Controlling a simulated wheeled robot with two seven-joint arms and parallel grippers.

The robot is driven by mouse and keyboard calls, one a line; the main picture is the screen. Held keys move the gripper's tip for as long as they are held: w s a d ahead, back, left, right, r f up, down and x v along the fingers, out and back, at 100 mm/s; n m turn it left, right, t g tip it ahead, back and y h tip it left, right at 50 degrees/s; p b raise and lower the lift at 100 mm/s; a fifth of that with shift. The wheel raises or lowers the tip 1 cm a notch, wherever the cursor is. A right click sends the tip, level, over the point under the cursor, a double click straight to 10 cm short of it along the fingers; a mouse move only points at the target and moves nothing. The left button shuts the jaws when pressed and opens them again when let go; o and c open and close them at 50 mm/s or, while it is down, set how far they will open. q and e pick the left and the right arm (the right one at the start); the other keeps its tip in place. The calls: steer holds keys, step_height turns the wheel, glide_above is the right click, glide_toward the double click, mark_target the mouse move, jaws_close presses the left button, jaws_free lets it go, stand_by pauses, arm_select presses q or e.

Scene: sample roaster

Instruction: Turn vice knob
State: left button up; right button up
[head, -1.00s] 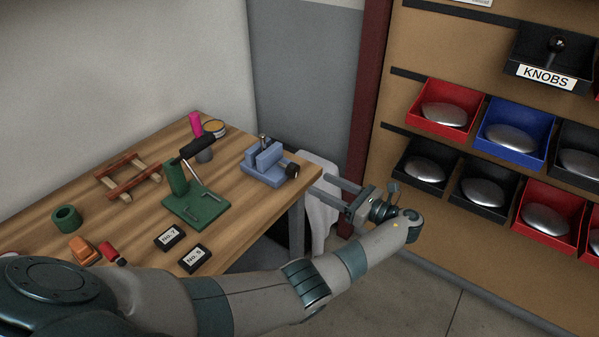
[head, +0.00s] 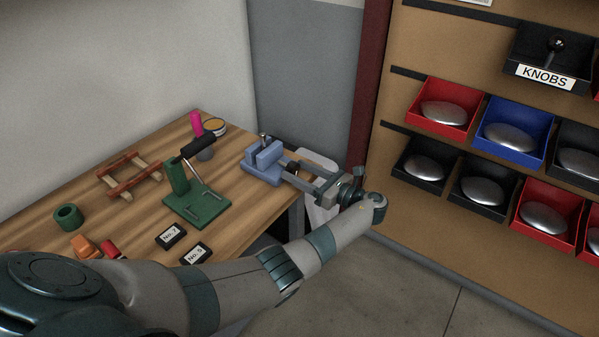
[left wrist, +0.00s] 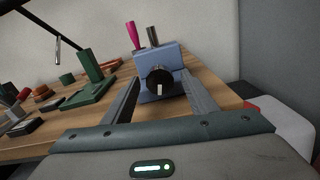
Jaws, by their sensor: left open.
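The blue vice (head: 263,163) stands at the right end of the wooden table, and it also shows in the left wrist view (left wrist: 170,55). Its black knob (head: 293,168) faces my left gripper. In the left wrist view the round black knob (left wrist: 159,80) with a pale mark lies between the two fingers. My left gripper (head: 290,170) is open, with its fingers reaching to either side of the knob; I cannot tell whether they touch it. My right gripper is not in view.
On the table (head: 140,226) are a green stand (head: 196,207), a reddish wooden frame (head: 133,175), a green ring (head: 68,217) and small black labelled blocks (head: 171,236). A shelf with red, blue and black bins (head: 513,132) stands at the right. The floor (head: 400,280) between is clear.

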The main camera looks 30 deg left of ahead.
arm_select(q)
steer(key=c, duration=1)
steer(key=shift+c, duration=0.4)
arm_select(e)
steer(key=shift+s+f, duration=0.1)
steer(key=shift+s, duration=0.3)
